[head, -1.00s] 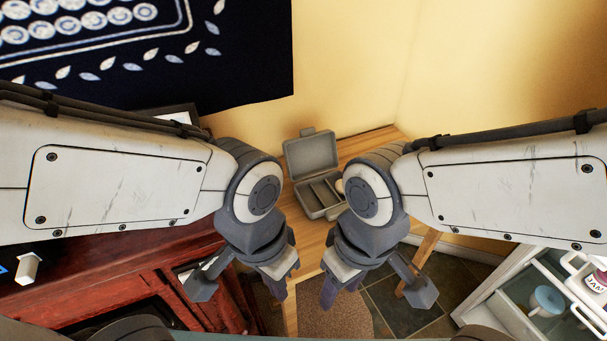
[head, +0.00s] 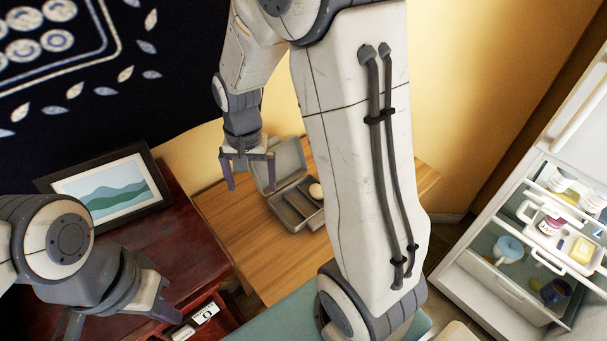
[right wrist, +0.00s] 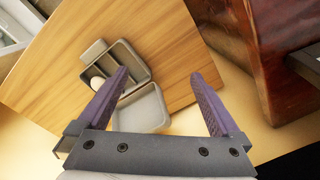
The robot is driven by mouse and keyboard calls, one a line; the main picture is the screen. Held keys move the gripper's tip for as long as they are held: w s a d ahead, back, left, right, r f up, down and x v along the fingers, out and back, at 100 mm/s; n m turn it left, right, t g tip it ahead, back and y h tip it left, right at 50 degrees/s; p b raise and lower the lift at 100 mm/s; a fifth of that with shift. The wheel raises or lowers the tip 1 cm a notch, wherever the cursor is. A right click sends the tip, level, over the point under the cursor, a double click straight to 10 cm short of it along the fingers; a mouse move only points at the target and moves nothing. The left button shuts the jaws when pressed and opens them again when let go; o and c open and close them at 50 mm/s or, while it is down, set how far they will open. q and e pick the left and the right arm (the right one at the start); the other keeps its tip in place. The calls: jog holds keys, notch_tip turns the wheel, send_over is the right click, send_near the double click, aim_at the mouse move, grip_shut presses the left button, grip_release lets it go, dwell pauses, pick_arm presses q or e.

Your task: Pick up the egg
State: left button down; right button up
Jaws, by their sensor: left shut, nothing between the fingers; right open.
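The egg (head: 316,191) is a small pale oval in the right rear part of the open grey case (head: 287,158) on the wooden table. It also shows in the right wrist view (right wrist: 97,83), partly hidden behind a finger. My right gripper (head: 250,182) is open and empty, above and left of the case, fingers pointing down. In the right wrist view the right gripper (right wrist: 165,95) has its left finger overlapping the case in the picture. My left gripper (head: 166,311) is shut and empty at the lower left, over the dark red cabinet, away from the egg.
The wooden table (head: 235,235) is bare around the case. A framed picture (head: 110,190) stands on the dark red cabinet (head: 165,240) at left. At right, a white unit (head: 465,290) has open drawers holding a mug (head: 509,249) and jars. The wall is close behind.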

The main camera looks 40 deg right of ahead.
jog(key=d+f+m, duration=0.3)
jog(key=d+f, duration=0.1)
jog(key=d, duration=0.2)
jog(key=w+d+f+m+p, duration=0.1)
jog(key=d+f+m, duration=0.2)
jog(key=d, duration=0.4)
jog(key=d+f+m+p, duration=0.1)
jog(key=d+f+m, duration=0.3)
jog(key=d, duration=0.3)
jog(key=shift+w+d+f, duration=0.1)
jog(key=shift+w+f, duration=0.25)
jog(key=shift+f, duration=0.05)
jog(key=f+p, duration=0.2)
jog(key=f, duration=0.3)
jog(key=shift+s+f, duration=0.1)
jog(key=shift+s, duration=0.1)
jog(key=shift+f, duration=0.25)
jog(key=c, duration=1.4)
jog(key=shift+r, duration=0.1)
jog(key=shift+c, duration=0.2)
